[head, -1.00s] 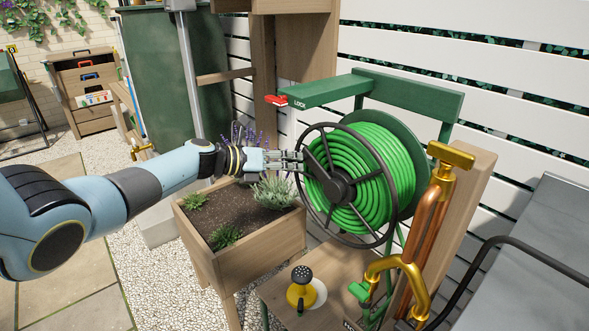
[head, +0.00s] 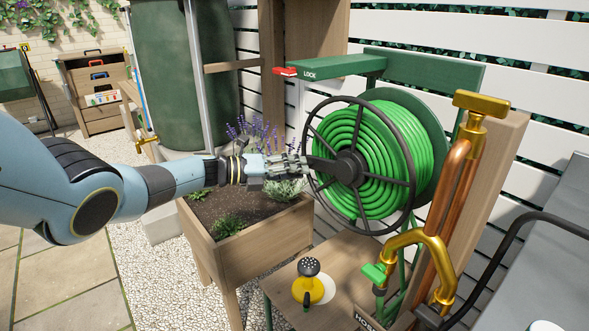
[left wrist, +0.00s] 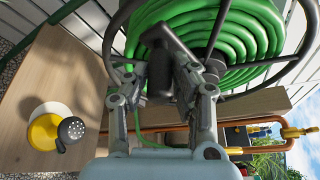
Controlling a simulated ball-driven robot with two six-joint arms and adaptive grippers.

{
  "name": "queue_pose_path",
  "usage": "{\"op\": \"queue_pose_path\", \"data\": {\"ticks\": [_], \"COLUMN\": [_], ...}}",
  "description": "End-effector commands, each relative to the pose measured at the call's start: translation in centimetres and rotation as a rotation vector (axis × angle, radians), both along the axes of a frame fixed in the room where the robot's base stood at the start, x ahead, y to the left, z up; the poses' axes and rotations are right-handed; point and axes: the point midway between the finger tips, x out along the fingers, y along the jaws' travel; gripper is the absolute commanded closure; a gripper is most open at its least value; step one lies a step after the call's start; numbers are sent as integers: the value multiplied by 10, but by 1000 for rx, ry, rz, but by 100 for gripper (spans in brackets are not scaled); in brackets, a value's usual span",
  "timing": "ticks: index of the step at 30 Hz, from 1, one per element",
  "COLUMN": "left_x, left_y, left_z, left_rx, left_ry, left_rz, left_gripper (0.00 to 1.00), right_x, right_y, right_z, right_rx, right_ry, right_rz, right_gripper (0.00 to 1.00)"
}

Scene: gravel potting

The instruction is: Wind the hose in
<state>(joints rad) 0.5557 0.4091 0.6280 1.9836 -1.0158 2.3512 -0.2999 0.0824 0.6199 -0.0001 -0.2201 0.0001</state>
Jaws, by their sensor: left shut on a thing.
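The hose reel carries a thick coil of green hose (head: 376,140) between a black spoked front wheel (head: 350,231) and a green back disc. My left gripper (head: 308,166) is at the left side of the wheel, level with its hub (head: 350,167). In the left wrist view my left gripper (left wrist: 160,85) is shut on the reel's black crank handle (left wrist: 163,45), with a finger on each side. The yellow nozzle (head: 307,290) rests on a wooden platform below the reel; it also shows in the left wrist view (left wrist: 43,130). My right gripper is out of view.
A green bracket with a red lever (head: 284,71) marked LOCK is above the reel. A brass tap and copper pipe (head: 456,190) stand close at its right. A wooden planter (head: 258,250) with plants is under my left forearm.

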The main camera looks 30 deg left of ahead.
Motion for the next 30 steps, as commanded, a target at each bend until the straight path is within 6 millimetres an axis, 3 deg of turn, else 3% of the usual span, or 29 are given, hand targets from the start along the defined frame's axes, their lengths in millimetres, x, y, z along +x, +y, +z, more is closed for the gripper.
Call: {"op": "queue_pose_path", "data": {"ticks": [17,18,22,30], "left_x": [-1,-1,-1,-1], "left_y": [1,1,0,1], "left_z": [-5,-5,-4,-3], "left_rx": [4,4,3,2], "left_ry": [3,3,2,1], "left_rz": [3,3,2,2], "left_gripper": [100,71,54,54], "right_x": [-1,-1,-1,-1], "right_y": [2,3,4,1], "right_z": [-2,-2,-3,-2], "right_rx": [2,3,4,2], "right_ry": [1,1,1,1], "right_rz": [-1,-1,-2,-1], "right_gripper": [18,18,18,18]}}
